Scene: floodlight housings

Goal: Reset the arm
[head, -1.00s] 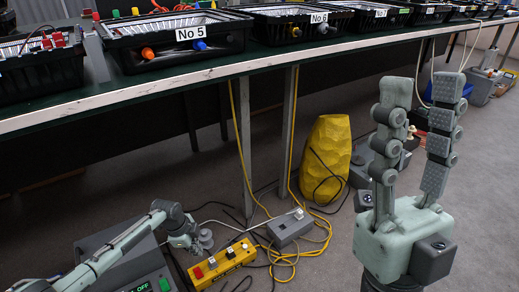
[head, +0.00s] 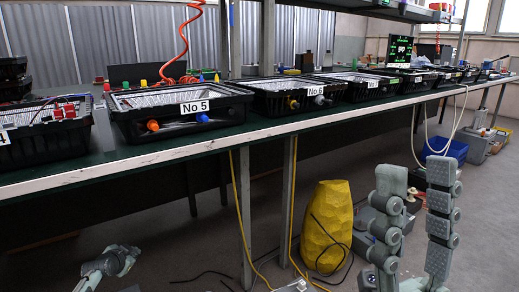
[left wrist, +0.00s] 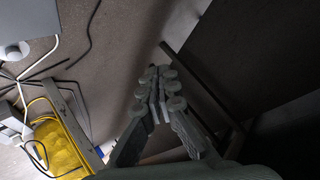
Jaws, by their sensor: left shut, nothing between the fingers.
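My left gripper (head: 128,256) is low at the left of the head view, in front of and below the long bench. Its fingers meet at the tips in the left wrist view (left wrist: 158,76) and hold nothing. My right gripper (head: 415,170) points upward at the lower right of the head view. Its two grey fingers stand well apart with nothing between them. Its palm is cut off by the bottom edge.
A long bench (head: 72,178) crosses the view, carrying black floodlight housings such as No 5 (head: 170,128) and No 6 (head: 285,84). A yellow sack-like object (head: 327,225) stands on the floor below, with cables around it. A blue bin (head: 446,148) stands further right.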

